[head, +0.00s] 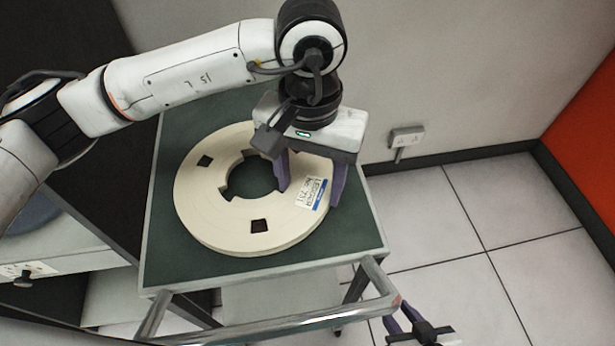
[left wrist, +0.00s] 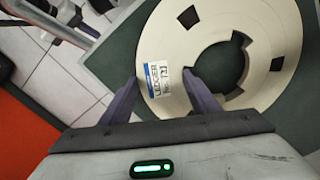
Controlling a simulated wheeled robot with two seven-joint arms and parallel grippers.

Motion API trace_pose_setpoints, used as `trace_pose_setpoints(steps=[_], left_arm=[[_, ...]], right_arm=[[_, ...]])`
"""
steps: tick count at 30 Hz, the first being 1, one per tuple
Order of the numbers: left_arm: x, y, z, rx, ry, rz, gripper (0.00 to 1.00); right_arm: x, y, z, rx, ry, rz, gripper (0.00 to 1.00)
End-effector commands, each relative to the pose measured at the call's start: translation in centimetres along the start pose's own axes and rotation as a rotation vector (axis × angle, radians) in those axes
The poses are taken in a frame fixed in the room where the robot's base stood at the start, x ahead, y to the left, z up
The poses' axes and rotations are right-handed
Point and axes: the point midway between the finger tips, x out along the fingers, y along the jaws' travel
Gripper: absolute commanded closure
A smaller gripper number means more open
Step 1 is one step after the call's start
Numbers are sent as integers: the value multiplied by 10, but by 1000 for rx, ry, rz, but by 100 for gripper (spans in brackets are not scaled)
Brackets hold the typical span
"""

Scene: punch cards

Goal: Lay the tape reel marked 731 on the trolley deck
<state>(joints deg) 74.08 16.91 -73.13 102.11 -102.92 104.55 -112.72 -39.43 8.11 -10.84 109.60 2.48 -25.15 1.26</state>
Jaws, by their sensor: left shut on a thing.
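The cream tape reel (head: 215,215) lies over the dark green trolley deck (head: 160,262). It looks flat and within the deck's edges, but I cannot tell whether it touches the deck. Its label reads LEDGER No. 731. My left gripper (head: 310,195) is shut on the reel's ring beside the label, one finger in the centre hole and one outside the rim. The reel (left wrist: 215,25) and deck (left wrist: 285,125) also show in the left wrist view, with my left gripper's fingers (left wrist: 163,98) on either side of the ring. My right gripper (head: 405,322) is at the bottom edge, empty, its fingers apart.
The trolley's metal handle rail (head: 270,322) runs along the near side. A dark cabinet with a pale drawer (head: 60,258) stands at the left. A wall with a socket (head: 406,137) is behind. Tiled floor (head: 490,225) is clear at the right, before an orange panel (head: 590,150).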

Motion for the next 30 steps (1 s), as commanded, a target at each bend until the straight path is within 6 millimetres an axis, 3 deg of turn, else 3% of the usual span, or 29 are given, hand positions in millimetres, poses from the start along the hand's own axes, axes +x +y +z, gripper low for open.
trace_pose_setpoints(steps=[12, 13, 16, 22, 25, 30], left_arm=[[4, 1, 0, 1, 2, 0, 85], [4, 1, 0, 1, 2, 0, 39], [4, 1, 0, 1, 2, 0, 23], [5, 1, 0, 1, 1, 0, 23], [7, 1, 1, 1, -3, 1, 37], [6, 1, 1, 1, -1, 0, 37]], right_arm=[[5, -2, 7, 12, -3, -1, 69], [5, -2, 7, 12, -3, -1, 69], [5, -2, 7, 12, -3, -1, 69], [5, -3, 7, 13, -2, -1, 69], [5, -3, 8, 13, -2, -1, 69], [5, -3, 8, 13, -2, -1, 69]])
